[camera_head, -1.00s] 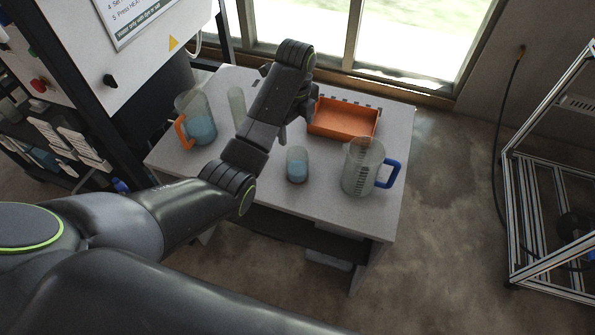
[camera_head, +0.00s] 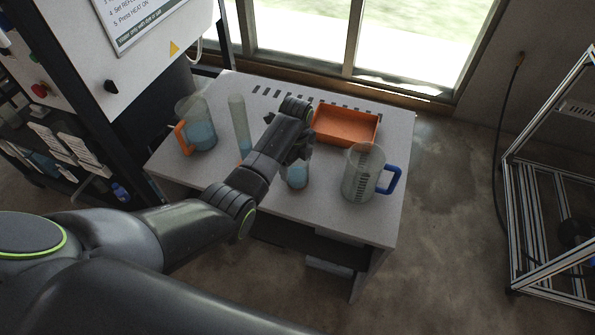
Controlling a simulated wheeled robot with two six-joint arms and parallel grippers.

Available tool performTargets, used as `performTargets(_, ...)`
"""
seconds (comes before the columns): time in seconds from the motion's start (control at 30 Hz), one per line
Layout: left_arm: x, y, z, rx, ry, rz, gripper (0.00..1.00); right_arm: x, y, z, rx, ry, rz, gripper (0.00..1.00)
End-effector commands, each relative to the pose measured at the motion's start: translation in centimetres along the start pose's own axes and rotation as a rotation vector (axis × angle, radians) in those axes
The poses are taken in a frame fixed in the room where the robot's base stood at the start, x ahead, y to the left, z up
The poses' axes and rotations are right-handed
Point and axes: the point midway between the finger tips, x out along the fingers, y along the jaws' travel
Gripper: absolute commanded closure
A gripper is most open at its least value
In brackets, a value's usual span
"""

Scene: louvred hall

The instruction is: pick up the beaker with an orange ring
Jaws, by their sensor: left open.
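A small clear beaker (camera_head: 297,176) with blue liquid stands on the grey table (camera_head: 330,212), left of the blue-handled jug. I cannot make out an orange ring on it; its upper part is hidden behind my left gripper. My left gripper (camera_head: 299,150) is open, pointing down at the beaker's top. Whether its fingers are around the beaker or only above it, I cannot tell. My right gripper is not in view.
A jug with a blue handle (camera_head: 362,176) stands close on the right. An orange tray (camera_head: 346,127) lies behind. A tall clear cylinder (camera_head: 239,118) and an orange-handled jug (camera_head: 199,130) with blue liquid stand left. The table's front right is clear.

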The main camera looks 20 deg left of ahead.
Motion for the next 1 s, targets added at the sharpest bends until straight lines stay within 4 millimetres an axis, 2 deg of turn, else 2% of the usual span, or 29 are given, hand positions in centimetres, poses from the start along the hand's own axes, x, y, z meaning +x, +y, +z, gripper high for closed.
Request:
performTargets(0.1,0.75,0.02,-0.02,0.0,0.0,0.0,0.19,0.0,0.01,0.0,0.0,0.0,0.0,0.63)
performTargets(0.33,0.86,0.02,-0.02,0.0,0.0,0.0,0.19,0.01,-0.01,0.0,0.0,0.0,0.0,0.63)
performTargets(0.73,0.82,0.02,0.0,0.0,0.0,0.0,0.7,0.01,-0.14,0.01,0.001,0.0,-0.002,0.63)
performTargets(1.0,0.56,-0.03,0.02,0.0,-0.001,-0.002,0.71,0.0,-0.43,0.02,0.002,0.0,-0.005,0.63)
